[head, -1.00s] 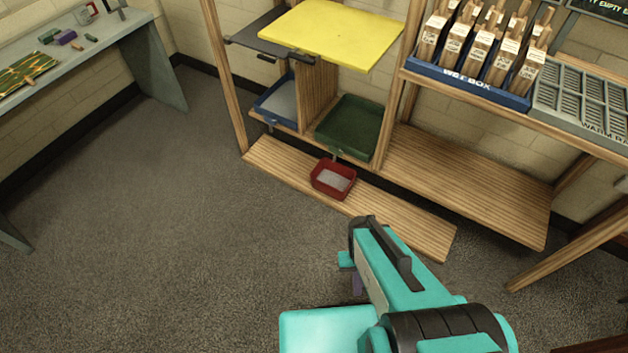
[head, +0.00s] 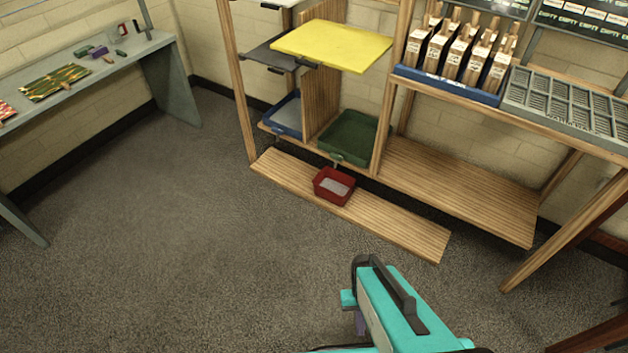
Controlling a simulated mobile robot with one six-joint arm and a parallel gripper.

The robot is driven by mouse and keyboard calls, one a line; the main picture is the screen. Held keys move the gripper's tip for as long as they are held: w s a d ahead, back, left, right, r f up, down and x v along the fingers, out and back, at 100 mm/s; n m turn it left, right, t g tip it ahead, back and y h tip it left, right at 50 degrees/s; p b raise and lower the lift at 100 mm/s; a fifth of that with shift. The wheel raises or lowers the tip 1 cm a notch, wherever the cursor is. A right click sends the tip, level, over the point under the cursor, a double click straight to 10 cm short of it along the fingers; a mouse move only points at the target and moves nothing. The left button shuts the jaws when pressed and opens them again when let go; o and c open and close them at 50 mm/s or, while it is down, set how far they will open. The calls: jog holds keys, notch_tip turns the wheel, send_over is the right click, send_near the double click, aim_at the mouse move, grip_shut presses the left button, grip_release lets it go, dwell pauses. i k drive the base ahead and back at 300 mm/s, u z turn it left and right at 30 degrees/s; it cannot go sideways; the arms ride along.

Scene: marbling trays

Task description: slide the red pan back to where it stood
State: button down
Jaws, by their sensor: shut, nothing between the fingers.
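The red pan (head: 334,199) is a small open-topped pan with a pale grey inside. It sits on the low wooden plank (head: 400,230) at the foot of the rack, below the green tray and near the plank's middle. A teal and black part of my arm shows at the bottom of the head view, with floor visible between it and the pan. My gripper's fingers cannot be made out; they seem hidden behind or below the arm.
The green tray (head: 352,140) and blue tray (head: 284,118) stand in bays above the plank. A yellow board (head: 333,44) juts out above them. The blue wet box (head: 450,86) stands right. A grey table (head: 115,62) stands left. The floor (head: 190,240) is clear.

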aim_at(335, 186)
jog(key=u, duration=0.45)
jog(key=i, duration=0.8)
jog(key=u, duration=0.95)
jog(key=i, duration=2.7)
jog(key=z, duration=0.4)
